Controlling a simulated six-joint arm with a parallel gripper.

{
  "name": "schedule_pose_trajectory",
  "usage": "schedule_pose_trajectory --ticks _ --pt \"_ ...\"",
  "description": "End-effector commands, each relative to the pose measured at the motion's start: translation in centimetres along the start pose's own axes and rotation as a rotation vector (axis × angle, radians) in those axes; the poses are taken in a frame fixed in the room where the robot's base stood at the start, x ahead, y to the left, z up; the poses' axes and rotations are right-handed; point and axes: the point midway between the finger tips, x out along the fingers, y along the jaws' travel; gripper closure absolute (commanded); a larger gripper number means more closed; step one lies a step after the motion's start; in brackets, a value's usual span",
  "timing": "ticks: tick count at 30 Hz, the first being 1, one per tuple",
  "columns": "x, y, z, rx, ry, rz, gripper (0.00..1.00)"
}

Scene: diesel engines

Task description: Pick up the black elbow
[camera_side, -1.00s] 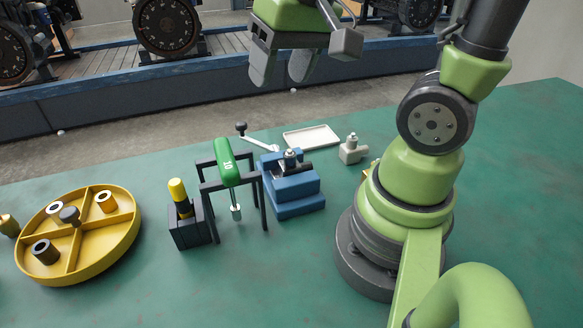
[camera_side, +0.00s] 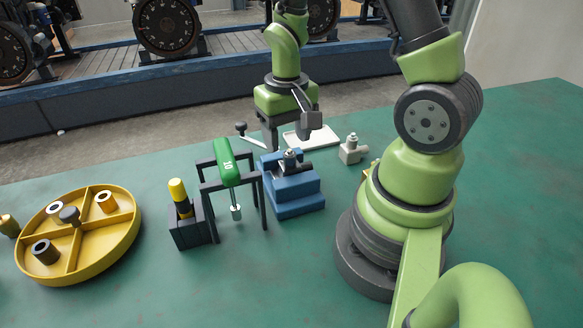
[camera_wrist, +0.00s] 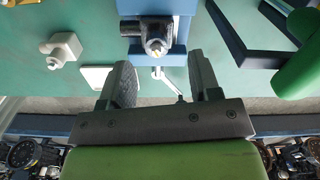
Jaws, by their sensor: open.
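The black elbow (camera_side: 297,168), with a silver fitting on it, sits on top of a blue stepped vise (camera_side: 298,208) in the middle of the table. In the wrist view the elbow (camera_wrist: 148,27) shows at the top, at the edge of the blue vise (camera_wrist: 175,8). My gripper (camera_side: 287,138) points down above and slightly behind the vise. Its fingers (camera_wrist: 162,78) are spread with nothing between them. In the wrist view the elbow lies beyond the fingertips, roughly centred between them and apart from both.
A grey elbow (camera_side: 352,150) stands right of the vise, and a white tray (camera_side: 322,141) lies behind it. A dark frame (camera_side: 204,187) holding a green tool (camera_side: 225,160) stands close on the left. A yellow-topped tool (camera_side: 178,190) and a yellow divided tray (camera_side: 122,238) are farther left.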

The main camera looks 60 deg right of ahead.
Motion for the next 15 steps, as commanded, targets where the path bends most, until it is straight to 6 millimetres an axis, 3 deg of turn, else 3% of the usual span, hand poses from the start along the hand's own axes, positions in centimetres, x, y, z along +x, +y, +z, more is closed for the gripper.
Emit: schedule_pose_trajectory --ticks 6,15 --pt "3.1 0.4 0.3 0.001 -0.007 0.0 0.43" --pt "4.1 0.3 0.2 0.001 -0.001 -0.002 0.43"
